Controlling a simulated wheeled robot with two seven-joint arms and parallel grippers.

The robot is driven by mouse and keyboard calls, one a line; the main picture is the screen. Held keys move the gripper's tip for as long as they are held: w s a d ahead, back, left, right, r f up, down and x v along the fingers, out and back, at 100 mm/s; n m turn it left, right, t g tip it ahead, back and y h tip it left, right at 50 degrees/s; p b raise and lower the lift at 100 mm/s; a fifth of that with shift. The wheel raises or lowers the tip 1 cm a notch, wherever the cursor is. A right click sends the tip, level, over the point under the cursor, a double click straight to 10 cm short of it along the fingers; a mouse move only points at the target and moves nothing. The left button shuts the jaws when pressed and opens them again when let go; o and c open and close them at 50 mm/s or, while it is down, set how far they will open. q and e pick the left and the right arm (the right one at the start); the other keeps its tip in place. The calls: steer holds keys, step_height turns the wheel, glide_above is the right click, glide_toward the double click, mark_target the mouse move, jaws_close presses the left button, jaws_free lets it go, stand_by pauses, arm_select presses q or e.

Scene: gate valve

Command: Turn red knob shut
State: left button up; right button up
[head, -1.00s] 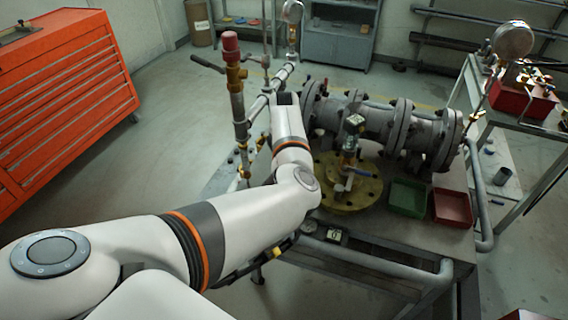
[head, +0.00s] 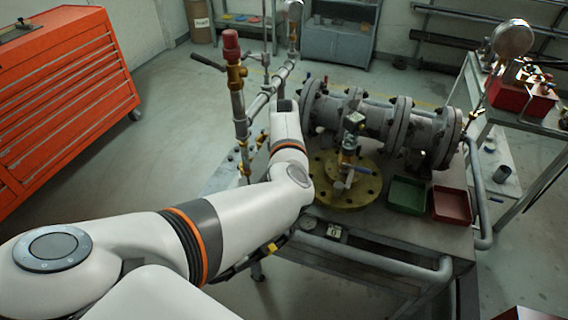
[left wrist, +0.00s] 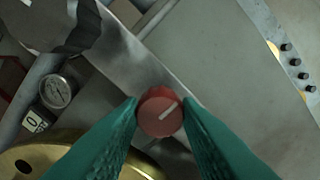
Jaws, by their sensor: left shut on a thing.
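My right gripper is in neither view.
A large grey flanged valve body (head: 380,122) lies behind my arm. A brass flange (head: 347,192) sits on the bench, with a green tray (head: 407,196) and a red tray (head: 452,206) to its right. A vertical pipe with a red cap (head: 231,46) stands left of my wrist.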

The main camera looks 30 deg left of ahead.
arm_select(q)
steer(key=shift+r+m+p, duration=0.1)
steer(key=shift+m+p, duration=0.35)
steer(key=shift+m, duration=0.65)
steer(key=m+p, duration=0.2)
steer(key=m, duration=0.4)
steer(key=m+p, duration=0.2)
steer(key=m, duration=0.2)
steer(key=shift+m, duration=0.4)
steer(key=m+p, duration=0.1)
steer(key=m, duration=0.3)
steer(key=shift+m, duration=0.4)
steer(key=shift+w, duration=0.1)
steer(key=o, duration=1)
steer(key=shift+c, duration=0.2)
